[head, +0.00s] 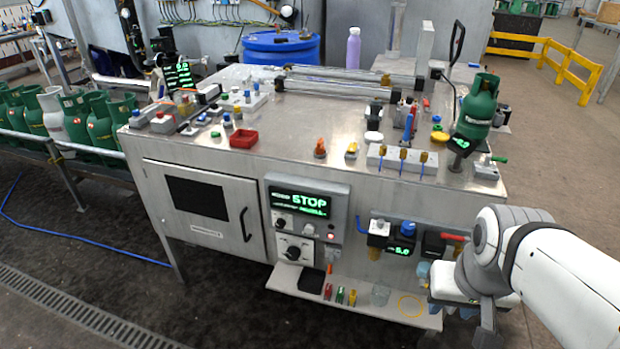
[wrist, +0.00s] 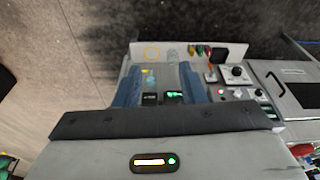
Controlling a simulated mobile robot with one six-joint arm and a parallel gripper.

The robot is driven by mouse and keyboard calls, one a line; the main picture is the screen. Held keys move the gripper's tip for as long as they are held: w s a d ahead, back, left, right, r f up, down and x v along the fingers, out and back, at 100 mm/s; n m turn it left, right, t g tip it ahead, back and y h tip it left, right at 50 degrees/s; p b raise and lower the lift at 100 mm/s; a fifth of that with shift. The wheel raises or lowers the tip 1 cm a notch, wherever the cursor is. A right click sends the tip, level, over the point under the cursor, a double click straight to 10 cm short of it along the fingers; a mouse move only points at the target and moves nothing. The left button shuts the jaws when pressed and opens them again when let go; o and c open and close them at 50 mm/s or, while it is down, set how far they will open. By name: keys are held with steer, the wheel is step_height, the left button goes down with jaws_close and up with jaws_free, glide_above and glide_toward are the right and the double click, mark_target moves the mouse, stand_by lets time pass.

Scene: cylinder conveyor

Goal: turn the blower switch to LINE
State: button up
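The front control panel carries a green display reading STOP (head: 301,203). Below it are a large dial knob (head: 293,250), a smaller knob (head: 282,221), another small control (head: 308,230) and a lit red lamp (head: 331,236). Labels are too small to read, so I cannot tell which one is the blower switch. In the wrist view the panel shows inverted at the right, with the large dial (wrist: 236,73). My gripper (wrist: 163,78) appears open and empty, its blue-grey fingers apart. In the head view it is low at the right, right of the panel and apart from it.
Blue-topped and black regulators with a green readout (head: 401,248) sit between panel and gripper. A shelf below (head: 350,300) holds small coloured items and a glass. A cabinet door (head: 205,208) is at left.

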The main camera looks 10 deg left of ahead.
steer(key=shift+o, duration=0.7)
steer(key=shift+w+f, duration=0.15)
steer(key=shift+f, duration=0.1)
steer(key=shift+o, duration=0.5)
steer(key=w+f+n+h+b, duration=0.4)
steer(key=w+f+n+b, duration=0.3)
steer(key=w+f+b, duration=0.1)
steer(key=shift+w+n+b, duration=0.25)
steer(key=shift+n+b, duration=0.05)
steer(key=shift+b, duration=0.2)
steer(key=w+a+f+n+t+h+b, duration=0.25)
steer(key=w+a+f+n+b, duration=0.3)
steer(key=w, duration=0.35)
steer(key=w+a+f+n+t+h+b, duration=0.25)
steer(key=w+a+f+n+b, duration=0.2)
steer(key=w+a+n, duration=0.3)
steer(key=n+t+y+b, duration=0.7)
steer(key=n+t+b, duration=0.35)
steer(key=n, duration=0.35)
glide_toward(279, 225)
steer(key=w, duration=0.6)
steer(key=w+d, duration=0.1)
steer(key=w, duration=0.2)
steer(key=shift+w+b, duration=0.15)
steer(key=shift+b, duration=0.2)
steer(key=shift+c, duration=0.5)
